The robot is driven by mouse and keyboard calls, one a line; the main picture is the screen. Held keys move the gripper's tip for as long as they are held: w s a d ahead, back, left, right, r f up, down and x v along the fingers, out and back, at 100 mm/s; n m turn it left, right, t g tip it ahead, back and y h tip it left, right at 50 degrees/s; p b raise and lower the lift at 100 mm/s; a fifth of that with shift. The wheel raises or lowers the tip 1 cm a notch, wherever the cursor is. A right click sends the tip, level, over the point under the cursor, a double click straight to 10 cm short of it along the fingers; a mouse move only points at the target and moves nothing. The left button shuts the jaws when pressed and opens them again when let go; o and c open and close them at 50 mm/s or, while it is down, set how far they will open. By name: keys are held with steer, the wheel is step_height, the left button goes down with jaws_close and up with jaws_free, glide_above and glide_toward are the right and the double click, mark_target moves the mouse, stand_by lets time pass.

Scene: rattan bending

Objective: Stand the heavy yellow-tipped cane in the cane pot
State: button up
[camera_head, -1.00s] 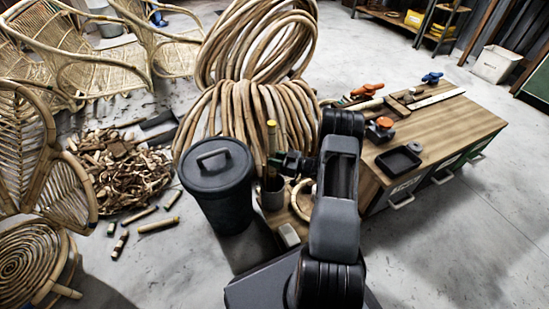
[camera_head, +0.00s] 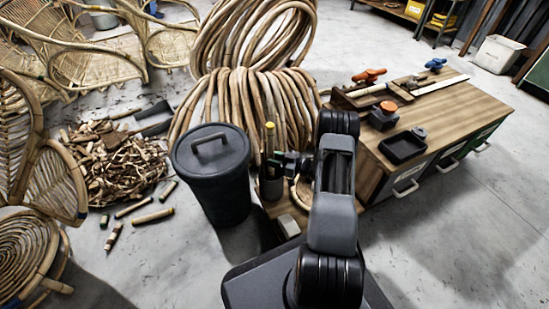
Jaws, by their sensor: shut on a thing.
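The yellow-tipped cane (camera_head: 270,138) stands upright, its yellow end on top. My gripper (camera_head: 274,163) is shut on the cane from the right side. My arm hides the area just right of the pot.
A black lidded bin (camera_head: 215,185) stands close left of the pot. Big rattan coils (camera_head: 250,100) rise behind. A wooden-topped bench (camera_head: 450,110) with clamps and a black tray (camera_head: 403,147) is at right. Offcuts (camera_head: 118,165) and rattan chairs (camera_head: 100,65) lie left.

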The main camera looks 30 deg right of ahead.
steer(key=shift+f, duration=2.55)
steer(key=shift+s+f, duration=0.15)
steer(key=shift+f, duration=0.55)
steer(key=o, duration=1)
steer(key=p+v, duration=0.1)
steer(key=v, duration=0.3)
steer(key=p+v, duration=0.1)
steer(key=v, duration=0.4)
steer(key=r+p+v, duration=0.1)
steer(key=p+v, duration=0.1)
steer(key=v, duration=0.2)
steer(key=shift+s+d+r, duration=0.1)
steer(key=shift+s+d, duration=0.1)
steer(key=shift+d, duration=0.1)
